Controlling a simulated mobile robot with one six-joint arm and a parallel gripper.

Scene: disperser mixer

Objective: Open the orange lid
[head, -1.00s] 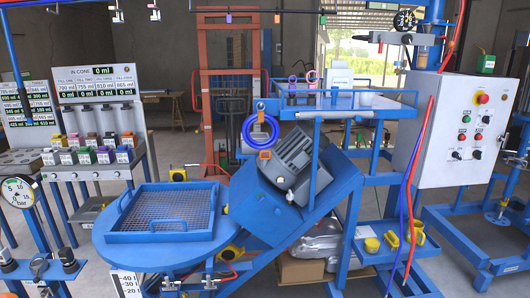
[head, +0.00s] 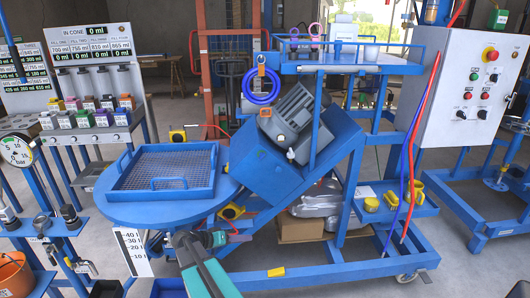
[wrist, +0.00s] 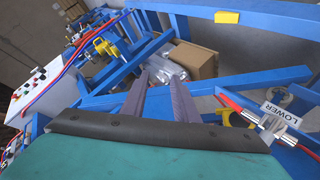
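Small containers with coloured lids stand in two rows on the dispenser rack at the left of the head view. An orange-looking lid (head: 126,99) is at the right end of the back row; these lids are too small to tell their state. My gripper, at the bottom centre of the head view (head: 188,240), is in front of the round blue table and well apart from the rack. In the wrist view, its two fingers (wrist: 160,98) are apart with nothing between them. No orange lid shows clearly in the wrist view.
The round blue table (head: 150,212) carries a blue mesh-bottomed tray (head: 165,193). The blue mixer frame (head: 330,270), with a cardboard box (head: 300,229) beneath it, is right of my gripper. A white control box (head: 465,95) stands at right.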

